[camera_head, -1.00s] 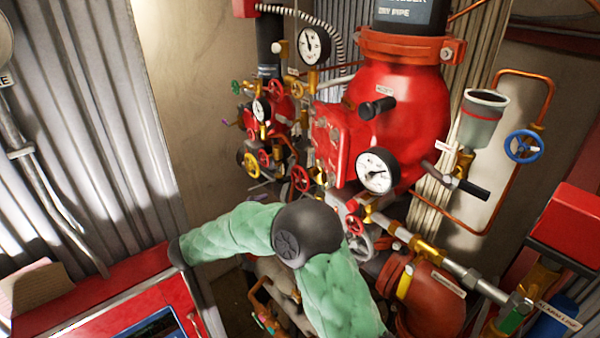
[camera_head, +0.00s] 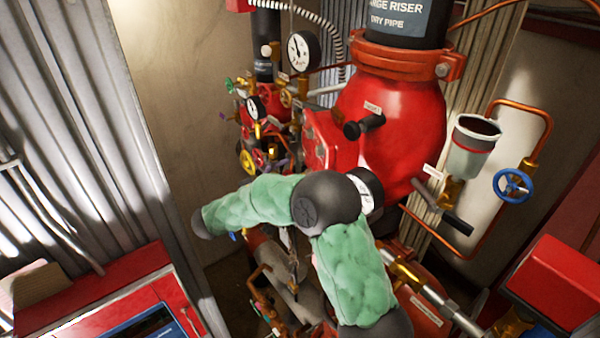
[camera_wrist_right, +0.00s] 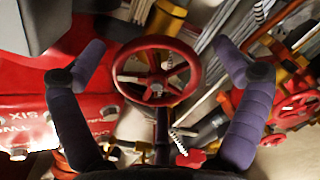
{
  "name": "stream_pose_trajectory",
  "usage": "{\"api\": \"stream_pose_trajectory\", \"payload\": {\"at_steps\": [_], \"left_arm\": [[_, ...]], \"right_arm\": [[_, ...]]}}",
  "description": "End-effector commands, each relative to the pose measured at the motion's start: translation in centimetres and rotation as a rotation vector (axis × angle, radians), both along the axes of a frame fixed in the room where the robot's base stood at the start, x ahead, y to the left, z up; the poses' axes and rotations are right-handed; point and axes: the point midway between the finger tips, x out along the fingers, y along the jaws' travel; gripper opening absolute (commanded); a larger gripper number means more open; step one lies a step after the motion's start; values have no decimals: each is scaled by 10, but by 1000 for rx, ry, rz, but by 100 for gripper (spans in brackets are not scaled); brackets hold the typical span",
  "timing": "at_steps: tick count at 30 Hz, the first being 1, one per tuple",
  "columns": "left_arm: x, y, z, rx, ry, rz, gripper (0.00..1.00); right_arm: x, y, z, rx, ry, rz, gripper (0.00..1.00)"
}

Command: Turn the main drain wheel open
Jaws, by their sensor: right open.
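A red spoked handwheel (camera_wrist_right: 156,88) faces the camera in the right wrist view, on a dark stem. No label shows on it, so I cannot tell whether it is the main drain wheel. My right gripper (camera_wrist_right: 156,72) is open, with one purple finger on each side of this wheel. The fingers appear apart from the rim; how far the wheel lies in depth is unclear. In the head view my green right arm covers the lower middle of the pipework, and its gripper is not discernible there. My left gripper is in neither view.
A red riser valve body (camera_head: 405,115) stands behind my arm. A blue handwheel (camera_head: 513,186) and a drain cup (camera_head: 472,148) are at right. Another red wheel (camera_wrist_right: 296,108) is right of my fingers. A red cabinet (camera_head: 110,300) stands lower left.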

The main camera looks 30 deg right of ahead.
Motion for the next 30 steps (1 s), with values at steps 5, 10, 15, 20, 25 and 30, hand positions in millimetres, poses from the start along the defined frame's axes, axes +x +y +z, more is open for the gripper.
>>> {"api": "stream_pose_trajectory", "payload": {"at_steps": [5,10,15,20,25,30], "left_arm": [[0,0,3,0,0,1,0],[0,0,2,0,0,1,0],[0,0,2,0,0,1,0],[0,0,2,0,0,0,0],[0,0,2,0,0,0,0],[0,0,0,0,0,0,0]], "right_arm": [[0,-2,0,0,1,1,98],[0,-2,-1,1,1,1,98],[0,-2,0,1,1,1,64],[0,-2,0,0,-1,1,42],[0,-2,1,0,-1,1,42],[0,-2,1,-3,21,2,42]]}}
